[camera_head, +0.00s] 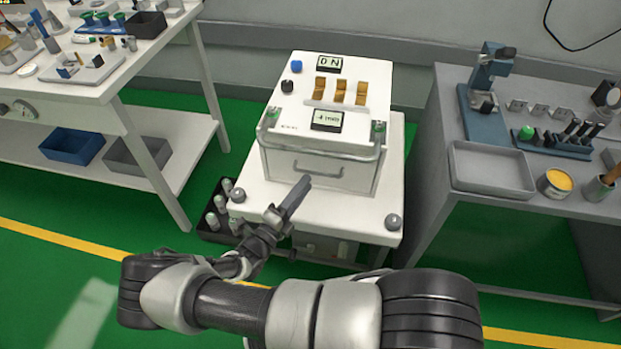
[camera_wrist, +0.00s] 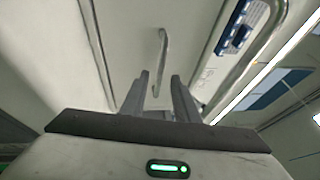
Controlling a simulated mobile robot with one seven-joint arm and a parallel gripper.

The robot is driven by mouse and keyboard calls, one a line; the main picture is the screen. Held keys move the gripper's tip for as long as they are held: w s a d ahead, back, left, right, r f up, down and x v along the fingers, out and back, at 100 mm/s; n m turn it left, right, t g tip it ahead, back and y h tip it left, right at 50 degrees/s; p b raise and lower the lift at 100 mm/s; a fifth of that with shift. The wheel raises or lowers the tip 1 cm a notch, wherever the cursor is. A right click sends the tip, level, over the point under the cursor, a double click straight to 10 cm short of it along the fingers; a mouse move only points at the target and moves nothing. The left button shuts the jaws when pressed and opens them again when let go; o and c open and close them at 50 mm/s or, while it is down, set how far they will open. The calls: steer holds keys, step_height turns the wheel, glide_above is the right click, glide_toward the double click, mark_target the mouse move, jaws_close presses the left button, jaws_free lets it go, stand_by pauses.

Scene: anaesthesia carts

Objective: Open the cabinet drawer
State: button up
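The white cart (camera_head: 275,195) stands in the middle of the head view, with a closed light-grey drawer front (camera_head: 345,178) under its sloped top. A thin bar handle (camera_head: 318,169) is on the drawer front and is partly hidden by my gripper (camera_head: 304,181). In the wrist view the handle (camera_wrist: 163,45) is a slim metal bar on the pale drawer face (camera_wrist: 130,40). My gripper (camera_wrist: 160,76) is open there, its two dark fingers apart. The handle lines up with the gap between the fingers; I cannot tell whether its near end is between them. Nothing is held.
A transparent rail (camera_head: 325,152) runs above the drawer. Round grey knobs (camera_head: 393,222) sit at the cart's front corners. A white workbench (camera_head: 95,92) stands at left and a grey table (camera_head: 440,150) at right. A dark crate of bottles (camera_head: 215,212) is on the green floor.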

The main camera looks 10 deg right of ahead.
mark_target(324, 171)
steer(key=shift+x, duration=1.95)
jaws_close()
